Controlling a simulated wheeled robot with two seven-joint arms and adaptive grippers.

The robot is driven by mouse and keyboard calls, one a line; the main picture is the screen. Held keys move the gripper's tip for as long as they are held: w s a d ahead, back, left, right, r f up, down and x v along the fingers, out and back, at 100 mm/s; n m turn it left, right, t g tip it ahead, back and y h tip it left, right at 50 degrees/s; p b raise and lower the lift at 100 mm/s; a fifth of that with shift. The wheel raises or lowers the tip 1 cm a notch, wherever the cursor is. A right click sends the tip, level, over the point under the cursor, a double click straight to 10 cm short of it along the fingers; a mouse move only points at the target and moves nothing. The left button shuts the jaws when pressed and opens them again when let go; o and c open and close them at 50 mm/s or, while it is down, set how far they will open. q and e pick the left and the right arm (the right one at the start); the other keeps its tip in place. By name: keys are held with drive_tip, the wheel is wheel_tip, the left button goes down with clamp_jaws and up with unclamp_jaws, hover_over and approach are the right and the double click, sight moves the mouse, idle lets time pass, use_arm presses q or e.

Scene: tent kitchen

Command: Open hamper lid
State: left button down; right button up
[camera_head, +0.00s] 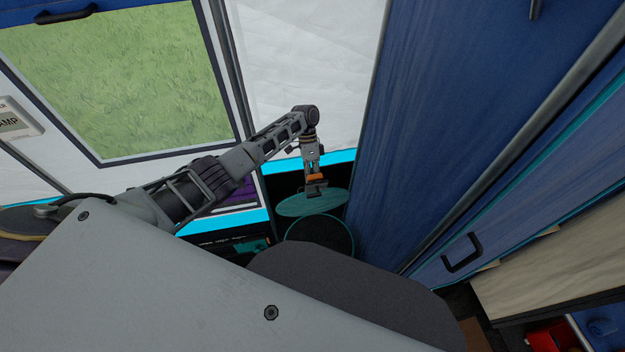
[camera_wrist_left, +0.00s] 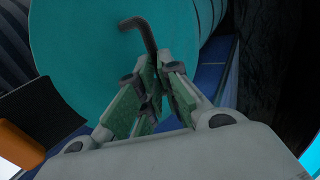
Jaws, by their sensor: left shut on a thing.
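The hamper (camera_head: 352,250) is a round bin with a teal rim and a dark inside, low in the middle of the head view. Its opening shows uncovered, partly hidden at the front by my own body. The round teal lid (camera_head: 290,207) is raised behind the opening, its lower edge close to the rim. My left gripper (camera_head: 316,186) is at the lid. In the left wrist view the gripper (camera_wrist_left: 159,72) is shut on the lid's dark bent handle (camera_wrist_left: 140,24), with the teal lid (camera_wrist_left: 85,50) filling the upper left. My right gripper is not in view.
A tall blue cabinet (camera_head: 430,120) stands close on the hamper's right. A white tent wall (camera_head: 300,50) is behind, with a window (camera_head: 120,80) at left. A dark box (camera_head: 235,245) lies left of the hamper. A wooden counter (camera_head: 560,270) is at far right.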

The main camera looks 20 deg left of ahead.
use_arm(q)
drive_tip(key=c, duration=1.3)
unclamp_jaws()
drive_tip(key=x, duration=0.3)
drive_tip(key=shift+w+a+f, duration=0.1)
drive_tip(key=shift+w+a, duration=0.05)
drive_tip(key=shift+w, duration=0.1)
drive_tip(key=shift+o, duration=0.6)
drive_tip(key=shift+w+a, duration=0.1)
drive_tip(key=shift+c, duration=0.6)
drive_tip(key=shift+a, duration=0.1)
drive_tip(key=shift+c, duration=0.2)
drive_tip(key=shift+v, duration=1.1)
drive_tip(key=shift+c, duration=0.9)
drive_tip(key=v, duration=0.6)
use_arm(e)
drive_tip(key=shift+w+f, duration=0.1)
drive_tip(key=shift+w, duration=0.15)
use_arm(q)
drive_tip(key=shift+d, duration=0.35)
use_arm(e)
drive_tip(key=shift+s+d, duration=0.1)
